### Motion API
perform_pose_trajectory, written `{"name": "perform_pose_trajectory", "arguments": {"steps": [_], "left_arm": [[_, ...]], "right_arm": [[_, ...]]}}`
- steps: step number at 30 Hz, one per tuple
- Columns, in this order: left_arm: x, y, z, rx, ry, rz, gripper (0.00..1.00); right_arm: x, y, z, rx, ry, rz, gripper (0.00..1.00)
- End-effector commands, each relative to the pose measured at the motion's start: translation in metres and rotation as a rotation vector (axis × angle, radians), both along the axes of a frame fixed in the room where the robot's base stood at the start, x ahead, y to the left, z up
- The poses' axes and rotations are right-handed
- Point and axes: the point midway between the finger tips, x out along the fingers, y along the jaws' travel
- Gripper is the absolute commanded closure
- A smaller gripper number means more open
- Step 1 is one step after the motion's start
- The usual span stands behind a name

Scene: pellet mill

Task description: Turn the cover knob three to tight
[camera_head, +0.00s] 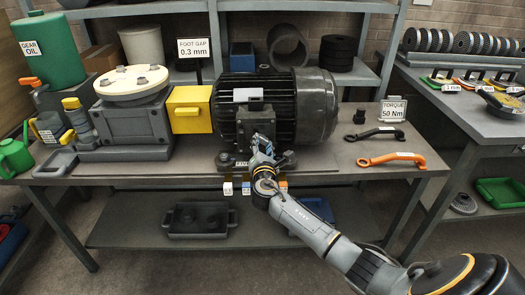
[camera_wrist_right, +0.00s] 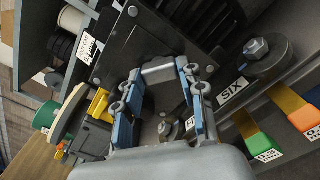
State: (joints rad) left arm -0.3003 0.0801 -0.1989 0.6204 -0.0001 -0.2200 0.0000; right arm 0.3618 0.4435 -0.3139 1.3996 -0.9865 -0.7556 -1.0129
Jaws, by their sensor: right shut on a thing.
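The round cream cover (camera_head: 128,84) lies on the grey mill housing at the bench's left, with several small grey knobs on top. Their numbers cannot be read, so I cannot tell which is knob three. The cover's edge also shows at the left of the wrist view (camera_wrist_right: 68,113). My right gripper (camera_head: 260,147) is far right of the cover, in front of the dark motor (camera_head: 312,108). Its blue-grey fingers (camera_wrist_right: 155,80) stand apart with a light grey bar-like piece (camera_wrist_right: 160,72) between their tips, low on the motor front. My left gripper is not in view.
A yellow box (camera_head: 189,108) sits between mill and motor. A foot bolt labelled SIX (camera_wrist_right: 256,49) is near the gripper. Coloured gauges hang at the bench front. Black (camera_head: 374,133) and orange (camera_head: 391,159) wrenches lie right. A green can (camera_head: 15,157) stands left.

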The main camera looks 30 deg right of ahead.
Motion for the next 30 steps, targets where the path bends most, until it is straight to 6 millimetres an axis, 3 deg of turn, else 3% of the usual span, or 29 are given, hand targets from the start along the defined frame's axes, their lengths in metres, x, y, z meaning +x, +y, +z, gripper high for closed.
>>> {"name": "perform_pose_trajectory", "arguments": {"steps": [15, 30], "left_arm": [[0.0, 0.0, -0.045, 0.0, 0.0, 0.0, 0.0], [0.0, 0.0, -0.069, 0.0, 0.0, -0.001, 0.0]], "right_arm": [[0.0, 0.0, -0.003, 0.422, -0.259, -0.001, 0.92], [0.0, 0.0, -0.001, 0.722, -0.443, -0.001, 0.92]]}}
